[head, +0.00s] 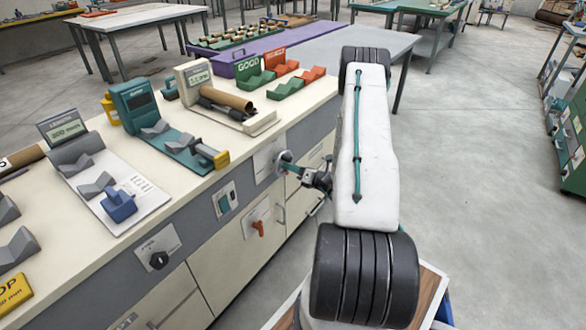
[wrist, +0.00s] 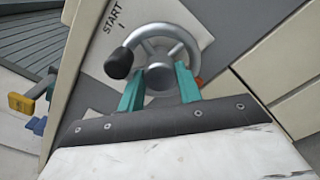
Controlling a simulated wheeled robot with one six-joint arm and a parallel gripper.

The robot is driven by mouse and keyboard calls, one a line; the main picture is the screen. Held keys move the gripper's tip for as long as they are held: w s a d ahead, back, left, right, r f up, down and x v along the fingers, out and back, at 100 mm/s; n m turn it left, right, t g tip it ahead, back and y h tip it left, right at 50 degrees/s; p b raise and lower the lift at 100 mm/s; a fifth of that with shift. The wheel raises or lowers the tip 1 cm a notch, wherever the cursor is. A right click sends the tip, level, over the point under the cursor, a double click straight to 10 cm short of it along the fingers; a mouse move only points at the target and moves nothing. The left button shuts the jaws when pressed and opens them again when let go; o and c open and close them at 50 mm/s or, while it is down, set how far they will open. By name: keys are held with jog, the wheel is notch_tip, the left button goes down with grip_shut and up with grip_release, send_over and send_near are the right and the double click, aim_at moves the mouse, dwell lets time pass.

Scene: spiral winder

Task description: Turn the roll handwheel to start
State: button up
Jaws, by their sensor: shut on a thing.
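The roll handwheel (wrist: 160,38) is a grey metal wheel with a round hub and a black knob (wrist: 119,63) at its left. It sits on the cabinet front over a pale plate (wrist: 98,62) marked START and 1. In the head view the handwheel (head: 284,158) shows small at the right part of the bench front. My gripper (wrist: 160,84) has its teal fingers on either side of the hub and is shut on the wheel. In the head view my gripper (head: 300,172) reaches it from the right. The fingertip contact is partly hidden.
An orange-red switch (head: 258,229) and a black dial (head: 158,260) are on the same cabinet front. Drawer handles lie below. The bench top (head: 215,185) carries gauges, cradles and a brown tube (head: 226,99). Open floor (head: 460,180) lies to the right.

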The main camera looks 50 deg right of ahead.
jog(key=shift+a+f+n, duration=0.1)
jog(key=shift+n, duration=8.1)
jog(key=shift+f+n, duration=0.1)
jog(key=shift+n, duration=8.1)
jog(key=o, duration=1)
jog(key=shift+s+r, duration=0.1)
jog(key=shift+s+d, duration=0.2)
jog(key=shift+s, duration=1.75)
jog(key=shift+s+d, duration=0.15)
jog(key=shift+s, duration=1.75)
